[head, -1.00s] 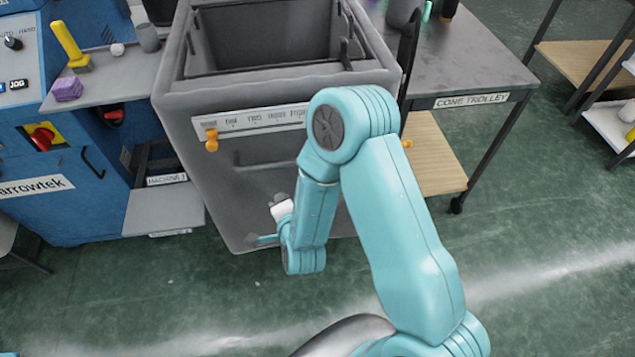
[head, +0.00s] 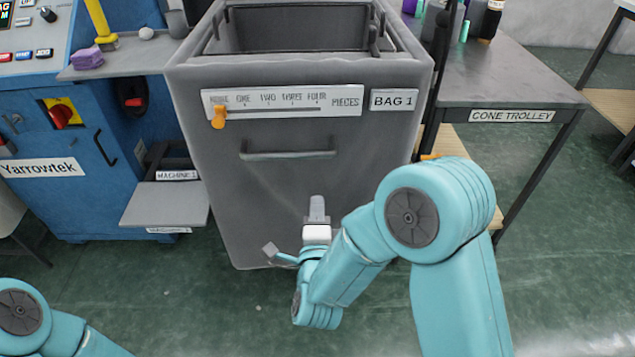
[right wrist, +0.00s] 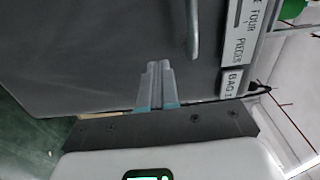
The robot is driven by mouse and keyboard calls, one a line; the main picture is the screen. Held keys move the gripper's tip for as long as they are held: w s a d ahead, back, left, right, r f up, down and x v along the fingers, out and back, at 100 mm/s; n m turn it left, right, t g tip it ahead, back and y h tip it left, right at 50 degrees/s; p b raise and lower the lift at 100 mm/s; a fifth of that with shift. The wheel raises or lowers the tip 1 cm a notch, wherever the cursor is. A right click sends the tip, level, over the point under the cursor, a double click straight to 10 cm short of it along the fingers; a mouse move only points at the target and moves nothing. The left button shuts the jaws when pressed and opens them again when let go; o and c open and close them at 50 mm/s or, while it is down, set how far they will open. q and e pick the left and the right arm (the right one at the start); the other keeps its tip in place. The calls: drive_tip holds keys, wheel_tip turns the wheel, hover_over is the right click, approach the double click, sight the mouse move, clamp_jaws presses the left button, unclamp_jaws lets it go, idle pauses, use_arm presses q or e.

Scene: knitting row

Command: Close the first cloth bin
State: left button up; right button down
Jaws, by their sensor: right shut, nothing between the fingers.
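The grey cloth bin (head: 205,135), labelled BAG 1 (head: 394,100), stands in the middle of the head view. Its top is open onto a dark inside. Its front has a bar handle (head: 288,154), which also shows in the right wrist view (right wrist: 193,35), and a piece scale with an orange slider (head: 218,117). My right gripper (head: 317,204) is below the handle, in front of the bin's lower front. In the right wrist view its fingers (right wrist: 158,68) are together and empty, apart from the handle. My left arm shows at the lower left, but its gripper is out of view.
A blue Yarrowtek machine (head: 95,205) with a grey shelf (head: 125,62) stands left of the bin. The cone trolley (head: 500,75), with bottles on it, stands close on the right. Open green floor (head: 215,310) lies in front.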

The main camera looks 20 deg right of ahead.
drive_tip(key=a, duration=0.1)
use_arm(q)
wheel_tip(320, 180, down, 3)
drive_tip(key=shift+w+a+r+b, duration=0.1)
drive_tip(key=shift+w+r+b, duration=0.05)
drive_tip(key=shift+b, duration=0.8)
use_arm(e)
approach(304, 145)
drive_tip(key=shift+y, duration=0.3)
drive_tip(key=w+d+f, duration=0.1)
drive_tip(key=w, duration=0.1)
drive_tip(key=w+d+f, duration=0.1)
drive_tip(key=w+f, duration=0.2)
drive_tip(key=w, duration=0.1)
drive_tip(key=shift+w+d+f, duration=0.15)
drive_tip(key=shift+d+f, duration=0.25)
